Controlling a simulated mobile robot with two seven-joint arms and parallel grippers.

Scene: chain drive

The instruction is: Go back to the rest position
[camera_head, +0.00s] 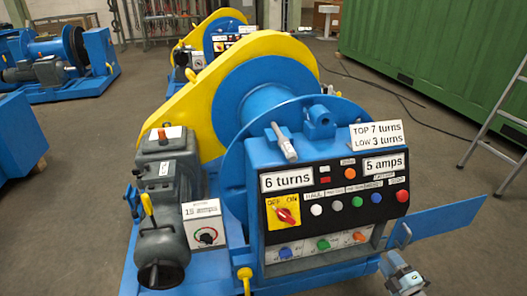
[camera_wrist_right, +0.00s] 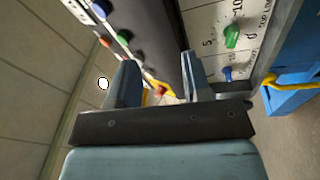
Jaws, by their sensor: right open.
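My right gripper (camera_head: 398,245) is at the lower right in the head view, just in front of the lower right corner of the control panel (camera_head: 330,176). In the right wrist view its two fingers (camera_wrist_right: 158,80) stand apart with nothing held between them. The panel's edge and a small red knob (camera_wrist_right: 160,91) show behind the gap. A green knob (camera_wrist_right: 232,36) and a blue knob (camera_wrist_right: 227,73) lie to the right of the fingers. I cannot tell whether a fingertip touches the panel. My left gripper is not in view.
The blue and yellow drive machine (camera_head: 265,97) fills the middle. A blue plate (camera_head: 440,222) juts out right of the panel, close to my right gripper. A ladder (camera_head: 500,110) and green container (camera_head: 440,50) stand at right. Open floor lies between.

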